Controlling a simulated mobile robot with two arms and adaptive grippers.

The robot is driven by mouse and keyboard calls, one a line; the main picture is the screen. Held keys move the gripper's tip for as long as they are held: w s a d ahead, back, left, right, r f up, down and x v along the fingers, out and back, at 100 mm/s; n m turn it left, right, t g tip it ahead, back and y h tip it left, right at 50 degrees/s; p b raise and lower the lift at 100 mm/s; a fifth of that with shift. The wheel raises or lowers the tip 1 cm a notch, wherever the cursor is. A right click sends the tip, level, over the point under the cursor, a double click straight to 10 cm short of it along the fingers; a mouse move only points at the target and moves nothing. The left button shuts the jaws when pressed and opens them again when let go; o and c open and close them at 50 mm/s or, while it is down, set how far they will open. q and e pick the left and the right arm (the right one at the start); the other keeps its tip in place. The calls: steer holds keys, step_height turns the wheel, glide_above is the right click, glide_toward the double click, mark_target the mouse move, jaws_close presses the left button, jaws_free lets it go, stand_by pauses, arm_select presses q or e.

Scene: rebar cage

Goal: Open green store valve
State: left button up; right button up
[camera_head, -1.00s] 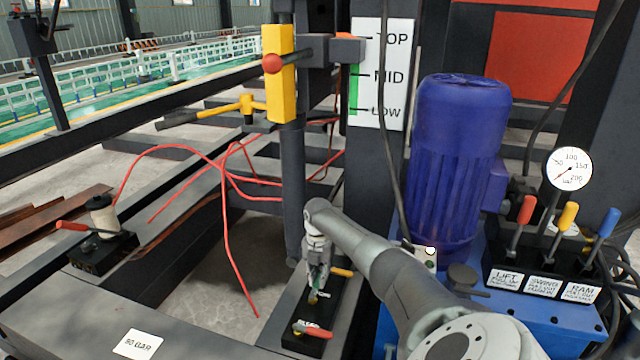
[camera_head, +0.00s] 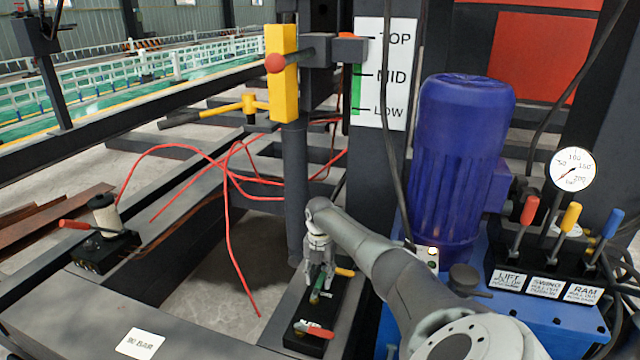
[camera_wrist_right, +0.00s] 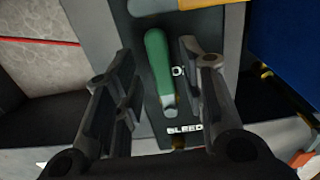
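The green store valve handle (camera_wrist_right: 158,65) lies on a dark valve block (camera_head: 330,311), with its metal end towards the "BLEED" lettering in the wrist view. In the head view only a small part of the green handle (camera_head: 316,297) shows below my right gripper. My right gripper (camera_head: 320,286) is over the block. In the wrist view its two fingers (camera_wrist_right: 158,62) are apart, one on each side of the green handle, with visible gaps; I cannot tell their depth relative to it. My left gripper is not in view.
On the same block are a yellow handle (camera_head: 344,272) and a red handle (camera_head: 316,330). A blue motor (camera_head: 458,150) stands right of my arm. Levers (camera_head: 568,222) and a pressure gauge (camera_head: 573,169) are further right. Red hoses (camera_head: 232,235) hang to the left.

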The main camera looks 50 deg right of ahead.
mark_target(320, 280)
step_height(320, 280, up, 12)
stand_by(0.4)
steer(key=shift+f, duration=0.15)
stand_by(0.3)
